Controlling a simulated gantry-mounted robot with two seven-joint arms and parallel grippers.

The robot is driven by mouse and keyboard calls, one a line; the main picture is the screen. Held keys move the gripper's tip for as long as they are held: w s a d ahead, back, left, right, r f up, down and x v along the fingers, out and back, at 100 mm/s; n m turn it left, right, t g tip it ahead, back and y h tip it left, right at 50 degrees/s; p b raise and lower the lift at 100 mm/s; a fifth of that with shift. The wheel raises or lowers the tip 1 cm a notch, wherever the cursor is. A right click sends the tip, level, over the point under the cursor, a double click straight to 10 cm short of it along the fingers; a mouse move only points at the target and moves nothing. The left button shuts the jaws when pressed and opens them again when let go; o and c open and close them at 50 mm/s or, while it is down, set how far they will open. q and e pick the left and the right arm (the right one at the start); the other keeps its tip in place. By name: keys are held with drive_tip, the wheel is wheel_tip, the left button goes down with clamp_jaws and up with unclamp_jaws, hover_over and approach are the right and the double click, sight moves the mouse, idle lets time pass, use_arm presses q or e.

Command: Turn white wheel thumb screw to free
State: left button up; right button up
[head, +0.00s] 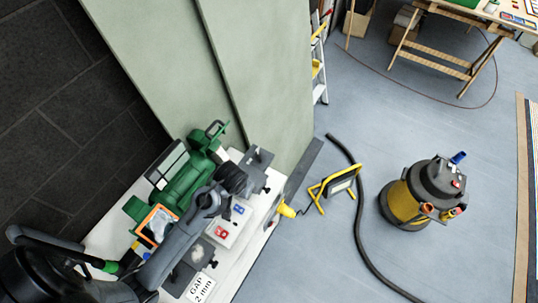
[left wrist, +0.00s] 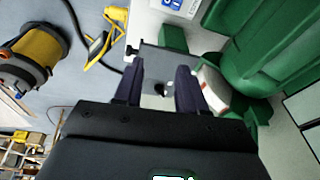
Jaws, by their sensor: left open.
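A green bench grinder (head: 185,175) stands on the white bench at the lower left of the head view. In the left wrist view its green body (left wrist: 265,45) fills the right. A white wheel (left wrist: 214,92) shows partly beside it. A grey tool rest plate (left wrist: 160,58) lies in front of my left gripper (left wrist: 161,69), with a small dark knob (left wrist: 131,50) at its edge. I cannot tell for sure which knob is the white wheel's thumb screw. My left gripper is open and empty, its fingers either side of a dark round spot (left wrist: 160,89) on the plate.
A sign reading "GAP 2 mm" (head: 201,288) and red (head: 221,232) and blue (head: 239,209) labels are on the bench. A yellow work light (head: 338,185) and a yellow-black vacuum (head: 412,197) with its hose stand on the floor. A green-grey wall panel (head: 175,60) rises behind.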

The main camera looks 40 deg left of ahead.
use_arm(q)
drive_tip(key=w+a+f+n+g+b, duration=0.1)
drive_tip(key=w+a+f+n+b, duration=0.15)
drive_tip(key=w, duration=0.35)
drive_tip(key=w+a+f+n+b, duration=0.2)
drive_tip(key=w+a, duration=0.2)
drive_tip(key=w, duration=0.3)
drive_tip(key=n+g+h+b, duration=0.1)
drive_tip(key=n+b, duration=0.2)
approach(259, 156)
drive_tip(key=f, duration=0.9)
drive_tip(key=shift+w+a+b, duration=0.15)
drive_tip(key=shift+a+b, duration=0.15)
drive_tip(key=shift+b, duration=0.05)
clamp_jaws()
